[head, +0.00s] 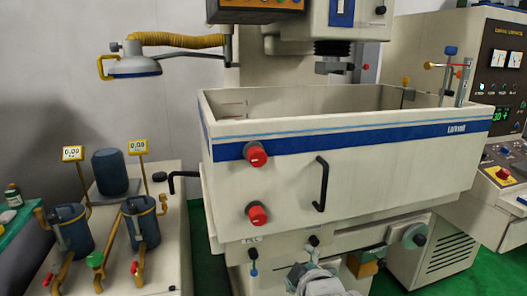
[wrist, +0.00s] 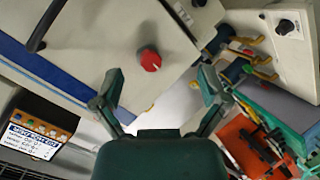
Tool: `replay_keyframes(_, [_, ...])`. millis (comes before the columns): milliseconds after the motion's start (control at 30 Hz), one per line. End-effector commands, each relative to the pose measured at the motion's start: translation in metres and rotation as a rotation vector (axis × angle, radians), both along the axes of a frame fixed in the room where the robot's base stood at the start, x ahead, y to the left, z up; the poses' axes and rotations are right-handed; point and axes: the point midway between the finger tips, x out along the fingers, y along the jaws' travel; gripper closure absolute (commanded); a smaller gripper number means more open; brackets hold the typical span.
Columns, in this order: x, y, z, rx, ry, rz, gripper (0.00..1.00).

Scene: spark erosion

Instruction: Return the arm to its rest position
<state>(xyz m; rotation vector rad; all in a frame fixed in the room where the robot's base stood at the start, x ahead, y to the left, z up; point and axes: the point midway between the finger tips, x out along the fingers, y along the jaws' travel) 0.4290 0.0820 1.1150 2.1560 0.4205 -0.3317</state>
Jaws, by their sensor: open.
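My gripper (wrist: 157,88) shows in the wrist view with its two dark green fingers spread wide apart. Nothing is between the fingertips, and neither finger touches anything that I can see. Beyond them is the pale machine tank with a red knob (wrist: 150,59), seen at a steep tilt. In the head view, the gripper cannot be made out clearly; grey jointed parts show low in the middle, in front of the machine.
The machine tank (head: 350,165) fills the head view's middle, with a black handle (head: 321,184) on its front. Filter canisters (head: 70,230) and pipes stand at left. A control cabinet (head: 490,90) stands at right. Green floor (head: 495,270) shows at lower right.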

Motion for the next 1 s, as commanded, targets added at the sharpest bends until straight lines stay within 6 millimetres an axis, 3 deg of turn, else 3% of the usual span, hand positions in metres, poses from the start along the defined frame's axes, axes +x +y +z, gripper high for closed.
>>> replay_keyframes(300, [-0.080, -0.051, -0.004, 0.352, 0.399, -0.352, 0.07])
replay_keyframes(600, [-0.164, -0.078, -0.009, 0.592, 0.666, -0.730, 0.07])
replay_keyframes(733, [-0.178, -0.081, -0.010, 0.625, 0.704, -0.795, 0.07])
replay_keyframes(1000, [-0.179, -0.081, -0.010, 0.627, 0.709, -0.800, 0.07])
